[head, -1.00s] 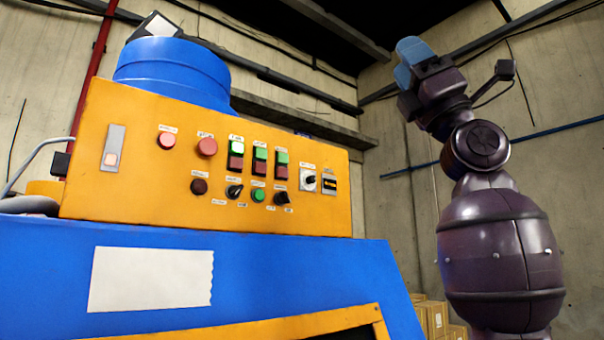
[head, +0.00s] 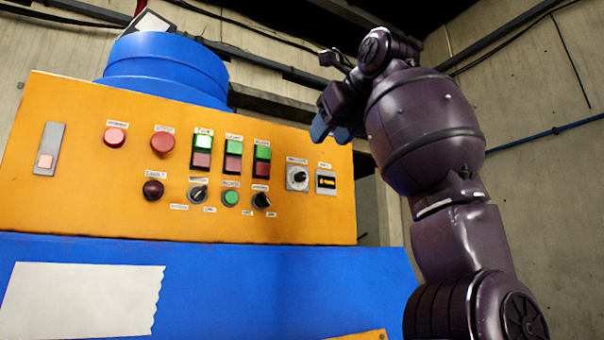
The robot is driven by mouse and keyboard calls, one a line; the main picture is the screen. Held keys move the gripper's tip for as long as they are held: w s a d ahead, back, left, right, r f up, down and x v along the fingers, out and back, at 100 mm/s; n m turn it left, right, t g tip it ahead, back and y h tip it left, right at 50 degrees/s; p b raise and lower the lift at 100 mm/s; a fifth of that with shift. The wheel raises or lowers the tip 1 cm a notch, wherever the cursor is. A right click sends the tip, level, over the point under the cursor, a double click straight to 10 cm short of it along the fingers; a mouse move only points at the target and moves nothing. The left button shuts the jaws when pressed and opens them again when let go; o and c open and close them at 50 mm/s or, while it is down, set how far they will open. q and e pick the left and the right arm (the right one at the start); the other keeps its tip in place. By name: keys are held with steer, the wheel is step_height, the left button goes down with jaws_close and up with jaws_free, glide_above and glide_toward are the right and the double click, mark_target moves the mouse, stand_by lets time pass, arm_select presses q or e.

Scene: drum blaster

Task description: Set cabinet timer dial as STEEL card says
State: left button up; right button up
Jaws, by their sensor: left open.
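The orange cabinet panel (head: 100,200) stands at left and centre, on a blue machine body. A round dial with a dark knob on a pale square plate (head: 298,177) sits near its right end; its marks are too small to read. My left gripper (head: 331,131), dark with blue fingertips, is open and empty. In the picture it is above and right of the dial, and no contact shows. Its arm rises at the right side of the view. My right gripper is out of view. No readable STEEL card shows.
A blank-looking white sheet (head: 80,300) is on the blue front. A blue drum (head: 165,68) rises behind the panel.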

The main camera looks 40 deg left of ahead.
mark_target(302, 173)
arm_select(q)
steer(key=x, duration=0.3)
steer(key=p+x, duration=0.1)
steer(key=x, duration=0.5)
steer(key=shift+s+a+f+p, duration=0.2)
steer(key=shift+f+p, duration=0.1)
steer(key=shift+f, duration=0.2)
steer(key=shift+w+a+f, duration=0.1)
steer(key=shift+a+f, duration=0.15)
steer(key=shift+a, duration=0.25)
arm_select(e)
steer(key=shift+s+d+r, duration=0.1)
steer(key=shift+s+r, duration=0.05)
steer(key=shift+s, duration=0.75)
arm_select(q)
steer(key=shift+c, duration=0.3)
jaws_close()
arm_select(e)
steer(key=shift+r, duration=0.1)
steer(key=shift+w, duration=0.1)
